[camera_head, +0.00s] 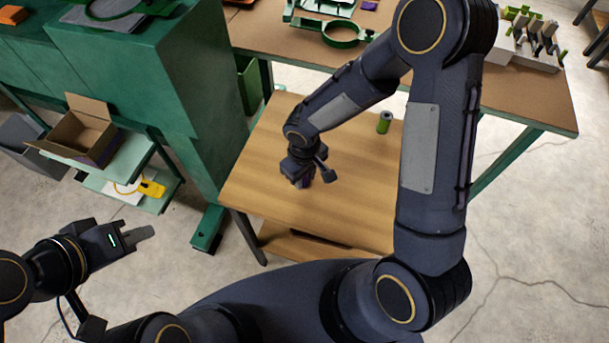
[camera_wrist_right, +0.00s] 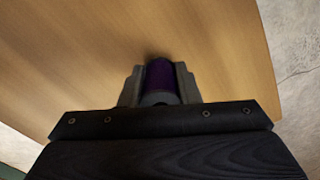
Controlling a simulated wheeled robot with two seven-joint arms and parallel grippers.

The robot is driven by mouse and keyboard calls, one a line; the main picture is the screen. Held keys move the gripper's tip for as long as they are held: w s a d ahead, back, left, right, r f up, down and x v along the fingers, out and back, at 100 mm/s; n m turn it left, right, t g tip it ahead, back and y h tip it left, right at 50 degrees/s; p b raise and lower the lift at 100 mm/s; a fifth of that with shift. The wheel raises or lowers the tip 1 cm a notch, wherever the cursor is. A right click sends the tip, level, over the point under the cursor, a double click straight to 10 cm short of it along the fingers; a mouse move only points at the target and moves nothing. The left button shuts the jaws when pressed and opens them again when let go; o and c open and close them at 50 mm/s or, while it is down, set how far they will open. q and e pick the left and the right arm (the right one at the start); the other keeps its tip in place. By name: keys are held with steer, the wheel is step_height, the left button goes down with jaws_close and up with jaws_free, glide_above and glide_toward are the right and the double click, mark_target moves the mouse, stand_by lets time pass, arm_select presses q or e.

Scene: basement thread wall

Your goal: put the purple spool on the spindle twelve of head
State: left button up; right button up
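The purple spool (camera_wrist_right: 160,80) stands between the two fingers of my right gripper (camera_wrist_right: 159,90) in the right wrist view, with both fingers close against its sides. In the head view my right gripper (camera_head: 303,176) points down at the wooden table, and only a little of the purple spool shows under it. The spool looks to be at the table top; I cannot tell whether it touches. My left gripper (camera_head: 142,235) is at the lower left, over the floor, away from the tables; its opening is hidden by the side-on angle. I cannot make out spindle twelve or a numbered head.
A green spool (camera_head: 384,122) stands on the wooden table (camera_head: 255,185), right of my right gripper. Behind is a brown-topped bench (camera_head: 305,62) with green parts. A green cabinet (camera_head: 140,75) is at left, near a cardboard box (camera_head: 85,135) on a shelf.

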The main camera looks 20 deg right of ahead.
steer(key=o, duration=0.4)
steer(key=shift+o, duration=0.2)
step_height(320, 180, up, 13)
steer(key=p, duration=0.1)
steer(key=shift+f, duration=0.2)
steer(key=s+d+r+m+t+y, duration=0.2)
steer(key=s+d+r+m, duration=0.1)
steer(key=s, duration=0.5)
steer(key=s+d+r+m+t+y, duration=0.1)
steer(key=s+d+r+m+t, duration=0.2)
steer(key=s+d+r, duration=0.3)
steer(key=shift+s+r+m+t+y, duration=0.3)
steer(key=shift+s+r+m+y, duration=0.15)
steer(key=shift+s+r, duration=0.45)
steer(key=shift+o, duration=0.4)
